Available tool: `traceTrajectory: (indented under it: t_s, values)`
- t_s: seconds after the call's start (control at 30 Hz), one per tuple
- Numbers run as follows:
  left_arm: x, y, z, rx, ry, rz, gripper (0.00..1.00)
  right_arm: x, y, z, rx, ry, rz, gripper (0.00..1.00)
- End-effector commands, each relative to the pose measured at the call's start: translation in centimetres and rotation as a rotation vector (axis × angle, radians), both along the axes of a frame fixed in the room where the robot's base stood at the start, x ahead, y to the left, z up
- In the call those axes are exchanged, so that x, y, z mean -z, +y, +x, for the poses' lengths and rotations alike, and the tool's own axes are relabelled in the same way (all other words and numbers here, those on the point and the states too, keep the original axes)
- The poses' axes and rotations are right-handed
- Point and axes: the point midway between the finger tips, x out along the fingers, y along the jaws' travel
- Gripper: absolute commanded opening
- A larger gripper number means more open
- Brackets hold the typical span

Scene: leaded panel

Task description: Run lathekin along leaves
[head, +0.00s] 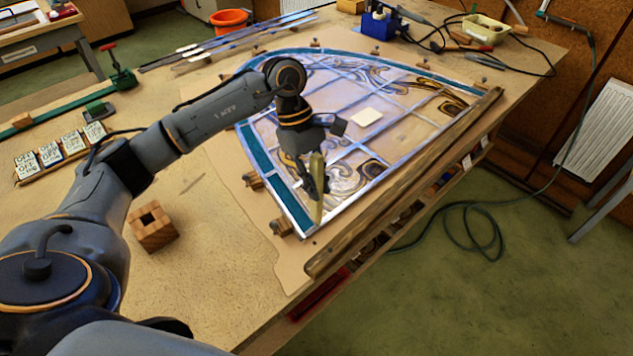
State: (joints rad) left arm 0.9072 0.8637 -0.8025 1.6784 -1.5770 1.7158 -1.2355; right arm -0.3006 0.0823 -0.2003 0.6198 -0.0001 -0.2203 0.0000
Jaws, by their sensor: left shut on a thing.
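The leaded panel (400,108) lies on a board on the bench, with a blue-green border, pale and swirled glass, and grey lead lines whose leaves edge the panes. My left gripper (315,178) is over the panel's near corner, shut on the lathekin (318,190), a flat yellowish stick. The lathekin stands roughly upright, its lower end near the panel's bottom edge by the wooden batten (400,186). I cannot tell whether its tip touches the lead. The gripper and wrist hide part of the panel behind them. My right gripper is out of view.
A wooden cube with a square hole (152,226) and a rack of lettered cards (60,153) stand at left. A blue tool station (378,22) with cables and a tray (484,30) are at back.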

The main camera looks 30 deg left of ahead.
Motion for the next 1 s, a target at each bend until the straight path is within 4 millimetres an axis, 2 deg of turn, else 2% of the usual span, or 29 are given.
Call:
traceTrajectory:
  t_s: [0.53, 1.0]
  values:
    - [0.3, 0.0, 0.1, 0.000, -0.001, 0.000, 0.00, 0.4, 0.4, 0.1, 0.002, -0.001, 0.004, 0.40]
    - [0.4, -0.7, 2.3, 0.000, 0.000, 0.000, 0.00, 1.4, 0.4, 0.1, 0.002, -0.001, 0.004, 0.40]
